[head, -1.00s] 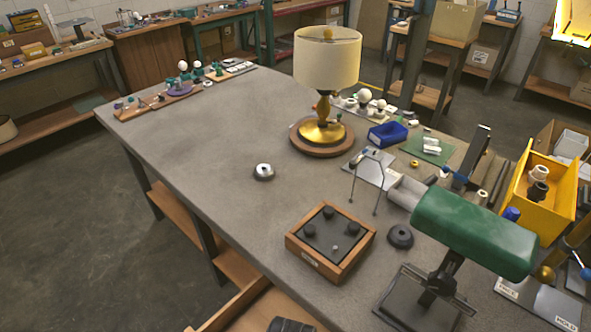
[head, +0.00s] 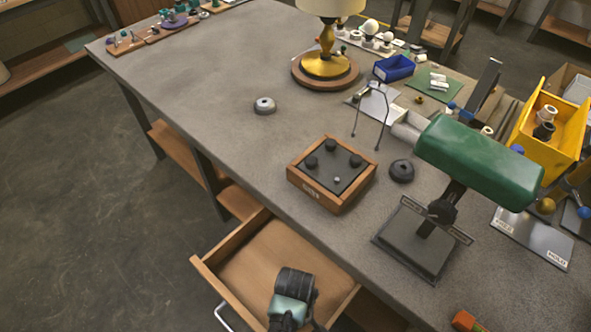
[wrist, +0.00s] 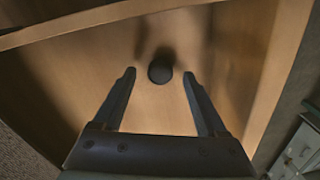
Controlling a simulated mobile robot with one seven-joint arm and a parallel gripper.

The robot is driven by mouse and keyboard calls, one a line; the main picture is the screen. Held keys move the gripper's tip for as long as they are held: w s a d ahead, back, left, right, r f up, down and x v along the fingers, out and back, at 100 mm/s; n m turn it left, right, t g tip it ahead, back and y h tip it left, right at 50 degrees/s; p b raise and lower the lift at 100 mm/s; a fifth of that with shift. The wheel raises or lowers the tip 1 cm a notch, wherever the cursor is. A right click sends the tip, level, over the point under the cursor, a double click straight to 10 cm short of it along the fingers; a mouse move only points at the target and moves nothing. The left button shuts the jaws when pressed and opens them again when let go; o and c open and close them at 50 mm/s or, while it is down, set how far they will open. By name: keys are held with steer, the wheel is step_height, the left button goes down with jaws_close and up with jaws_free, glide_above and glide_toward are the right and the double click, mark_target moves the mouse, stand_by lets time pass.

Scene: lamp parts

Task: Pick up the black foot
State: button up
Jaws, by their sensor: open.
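A small round black foot (wrist: 160,71) lies on the wooden floor of the open drawer (wrist: 95,60) in the wrist view. My gripper (wrist: 158,76) is open, with one dark finger on each side of the foot's near edge in the picture. No contact with the foot shows, and I cannot tell the height between them. In the head view my dark wrist (head: 293,290) hangs over the drawer (head: 232,238) and hides the foot there.
Drawer walls stand close around my gripper. Above on the workbench (head: 210,95) are a wooden tray (head: 308,190) with several black knobs, a dark ring (head: 401,170), a green-shaded lamp (head: 480,155) and a grey round part (head: 264,105). The bench's left part is mostly clear.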

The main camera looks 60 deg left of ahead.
steer(key=shift+f, duration=0.3)
jaws_close()
steer(key=shift+r, duration=0.1)
